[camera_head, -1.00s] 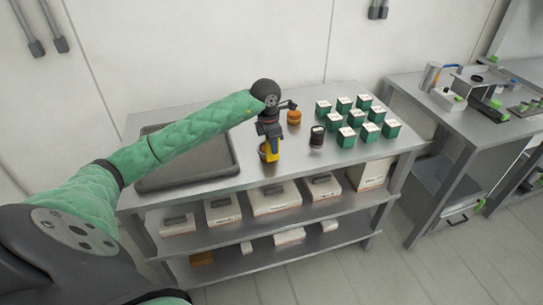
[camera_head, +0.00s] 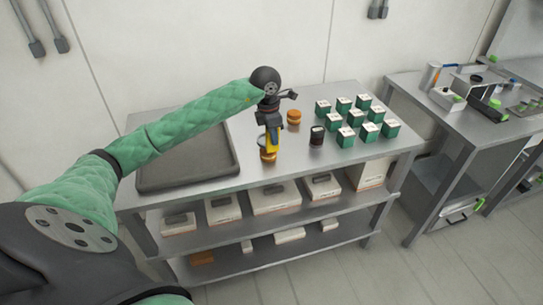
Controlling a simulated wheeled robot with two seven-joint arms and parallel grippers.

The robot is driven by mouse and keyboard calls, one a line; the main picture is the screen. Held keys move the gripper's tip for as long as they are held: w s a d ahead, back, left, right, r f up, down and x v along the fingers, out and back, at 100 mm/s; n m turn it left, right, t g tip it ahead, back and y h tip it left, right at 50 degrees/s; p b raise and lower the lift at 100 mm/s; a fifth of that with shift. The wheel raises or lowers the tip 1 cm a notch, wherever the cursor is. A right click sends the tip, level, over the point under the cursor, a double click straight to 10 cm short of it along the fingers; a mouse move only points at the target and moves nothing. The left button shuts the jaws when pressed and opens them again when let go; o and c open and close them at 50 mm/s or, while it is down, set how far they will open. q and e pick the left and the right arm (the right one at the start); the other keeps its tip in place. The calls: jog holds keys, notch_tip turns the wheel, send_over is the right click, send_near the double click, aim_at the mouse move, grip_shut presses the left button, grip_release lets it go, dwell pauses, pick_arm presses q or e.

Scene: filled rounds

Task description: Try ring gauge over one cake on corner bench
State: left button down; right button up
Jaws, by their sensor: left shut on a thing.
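My left gripper (camera_head: 271,143) reaches in over the corner bench (camera_head: 222,187), its yellow fingers pointing down. It is shut on the ring gauge (camera_head: 262,142), a small greyish ring mostly hidden by the fingers. One round orange-brown cake (camera_head: 268,156) stands on the bench just below the ring and fingers. The ring appears to be above this cake, though the gap is too small to judge. A second orange-brown cake (camera_head: 294,117) stands farther back to the right, apart from the gripper. My right gripper is not in view.
A dark grey tray (camera_head: 187,184) fills the bench's left side. A dark jar (camera_head: 317,136) stands right of the gripper, with several green, white-topped boxes (camera_head: 345,137) beyond it. Boxes lie on the shelves below. Another bench (camera_head: 420,93) stands at right.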

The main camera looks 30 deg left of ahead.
pick_arm(q)
jog(key=shift+r, duration=1.05)
